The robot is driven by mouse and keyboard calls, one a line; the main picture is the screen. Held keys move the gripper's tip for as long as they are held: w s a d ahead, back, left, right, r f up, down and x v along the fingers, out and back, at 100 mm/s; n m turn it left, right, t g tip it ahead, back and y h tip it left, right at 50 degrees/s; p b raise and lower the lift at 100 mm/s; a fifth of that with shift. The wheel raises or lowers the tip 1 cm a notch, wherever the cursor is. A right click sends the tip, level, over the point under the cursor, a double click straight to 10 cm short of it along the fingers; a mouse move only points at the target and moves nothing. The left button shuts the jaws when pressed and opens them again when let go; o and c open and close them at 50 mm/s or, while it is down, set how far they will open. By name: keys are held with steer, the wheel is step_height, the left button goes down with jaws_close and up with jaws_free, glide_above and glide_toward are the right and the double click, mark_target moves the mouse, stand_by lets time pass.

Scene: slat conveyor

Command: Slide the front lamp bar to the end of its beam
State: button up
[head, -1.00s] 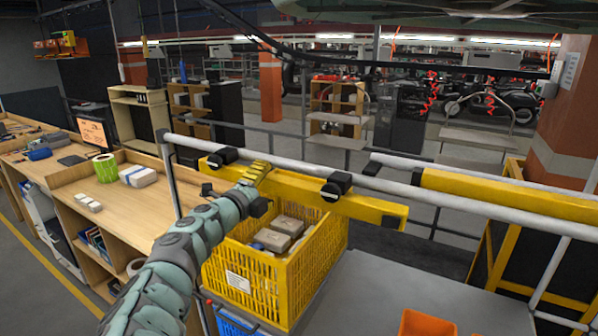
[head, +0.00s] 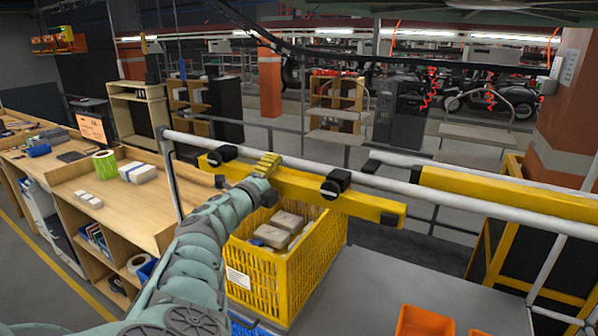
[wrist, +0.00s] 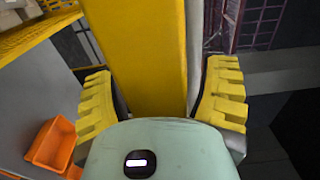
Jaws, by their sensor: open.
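A yellow lamp bar (head: 306,189) hangs by two black clamps along a grey tubular beam (head: 288,161). A second yellow bar (head: 510,194) is on the right of the same rail line. My gripper (head: 268,164) is at the left half of the first bar, between its clamps. In the wrist view, its two yellow fingers (wrist: 162,100) stand on either side of the yellow bar (wrist: 148,55), with the jaws open. A dark gap shows between the bar and the right finger; contact at the left finger is unclear.
A yellow crate (head: 275,275) with grey boxes stands below the bar. Orange bins (head: 424,322) lie on the grey surface at lower right. Wooden benches (head: 125,205) stand at left. A thin upright post (head: 170,180) is at the beam's left end.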

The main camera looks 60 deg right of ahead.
mark_target(340, 195)
jaws_close()
stand_by(0.5)
steer(key=shift+s, duration=0.1)
steer(key=shift+s+p, duration=0.3)
steer(key=shift+s, duration=0.2)
steer(key=s+p, duration=0.1)
steer(key=s, duration=0.4)
steer(key=s+d+p, duration=0.1)
steer(key=s, duration=0.4)
steer(key=s+p, duration=0.1)
steer(key=s, duration=0.4)
steer(key=shift+s+d+p, duration=0.2)
steer(key=shift+s+p, duration=0.15)
jaws_free()
steer(key=shift+w, duration=0.1)
